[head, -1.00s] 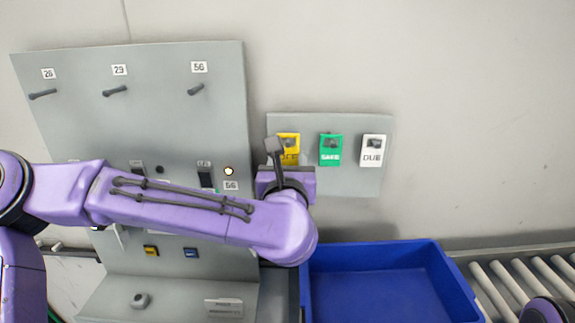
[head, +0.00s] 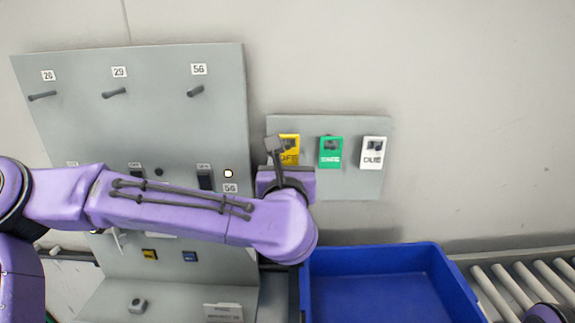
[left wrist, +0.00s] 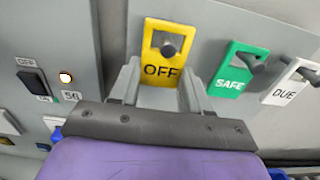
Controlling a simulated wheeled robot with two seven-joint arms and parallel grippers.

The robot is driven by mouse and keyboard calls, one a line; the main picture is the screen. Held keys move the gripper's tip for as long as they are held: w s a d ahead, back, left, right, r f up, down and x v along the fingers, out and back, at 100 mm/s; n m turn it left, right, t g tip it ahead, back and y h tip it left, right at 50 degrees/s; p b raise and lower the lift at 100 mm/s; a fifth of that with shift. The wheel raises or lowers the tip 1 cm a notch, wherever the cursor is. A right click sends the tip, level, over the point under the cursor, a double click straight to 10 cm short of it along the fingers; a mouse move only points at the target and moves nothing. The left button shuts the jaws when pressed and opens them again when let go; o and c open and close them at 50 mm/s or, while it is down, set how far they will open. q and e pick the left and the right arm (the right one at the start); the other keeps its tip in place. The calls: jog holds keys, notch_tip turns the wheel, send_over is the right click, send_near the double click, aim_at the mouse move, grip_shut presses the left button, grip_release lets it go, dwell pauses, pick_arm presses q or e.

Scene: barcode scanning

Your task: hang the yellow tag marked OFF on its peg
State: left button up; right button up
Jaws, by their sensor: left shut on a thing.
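The yellow tag marked OFF (head: 291,145) is at the left end of a small grey board (head: 352,187). In the left wrist view the tag (left wrist: 161,71) is upright, with a dark peg end showing in its window. My left gripper (left wrist: 157,92) is shut on the tag's lower part, one finger on each side. In the head view my wrist covers part of the tag. The large grey panel to the left has pegs under the labels 26 (head: 42,96), 29 (head: 114,92) and 56 (head: 195,91); these pegs are bare. My right gripper is not in view.
A green SAFE tag (head: 331,153) and a white DUE tag (head: 373,153) hang to the right of the yellow tag. A blue bin (head: 375,252) stands below, beside a roller conveyor (head: 515,285). My left arm crosses the panel's lower half.

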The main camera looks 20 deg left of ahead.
pick_arm(q)
jog(key=shift+f+b, duration=0.2)
jog(key=shift+b, duration=0.25)
dwell(0.3)
dwell(0.3)
jog(key=o, duration=1.1)
jog(key=shift+o, duration=0.3)
jog(key=b+v, duration=0.3)
jog(key=v, duration=0.7)
jog(key=shift+a, duration=0.1)
